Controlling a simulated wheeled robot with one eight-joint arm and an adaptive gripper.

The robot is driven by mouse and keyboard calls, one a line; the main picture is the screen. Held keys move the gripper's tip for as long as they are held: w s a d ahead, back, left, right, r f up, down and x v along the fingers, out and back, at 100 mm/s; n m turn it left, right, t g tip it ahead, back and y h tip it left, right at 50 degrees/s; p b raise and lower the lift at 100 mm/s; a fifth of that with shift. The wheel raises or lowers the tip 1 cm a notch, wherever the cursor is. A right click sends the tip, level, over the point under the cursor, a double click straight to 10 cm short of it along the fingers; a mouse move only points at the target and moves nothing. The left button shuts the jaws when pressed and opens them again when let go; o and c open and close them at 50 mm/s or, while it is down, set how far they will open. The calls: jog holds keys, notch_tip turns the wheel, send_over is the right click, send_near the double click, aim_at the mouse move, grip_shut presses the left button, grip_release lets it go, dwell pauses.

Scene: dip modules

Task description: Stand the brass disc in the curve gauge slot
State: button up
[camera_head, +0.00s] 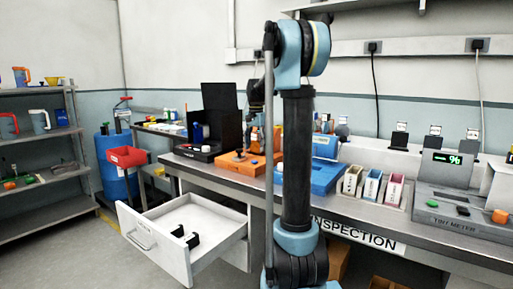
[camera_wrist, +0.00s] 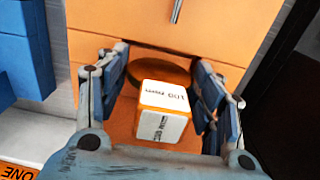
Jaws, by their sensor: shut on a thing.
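My gripper (camera_wrist: 160,68) has one finger on each side of a dark brown, round-edged piece that looks like the brass disc (camera_wrist: 158,71). The disc's sides meet the fingertips, and its near part is hidden by a white block with orange edges (camera_wrist: 163,98) marked "100 mm". Behind and around it is the orange body of what looks like the curve gauge (camera_wrist: 110,20), with a dark slot line beside the disc. I cannot tell whether the disc touches the slot. In the head view the orange gauge (camera_head: 236,161) is on the bench, and my arm covers much of the gripper area.
A blue tray (camera_head: 322,178) is to the right of the gauge, and a black box (camera_head: 218,115) is to its left. An open white drawer (camera_head: 190,218) juts out below the bench. A grey meter (camera_head: 460,208) stands at the right.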

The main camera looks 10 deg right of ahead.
jog(key=o, duration=1.1)
jog(key=shift+o, duration=0.2)
notch_tip(320, 180, up, 12)
jog(key=shift+r, duration=0.1)
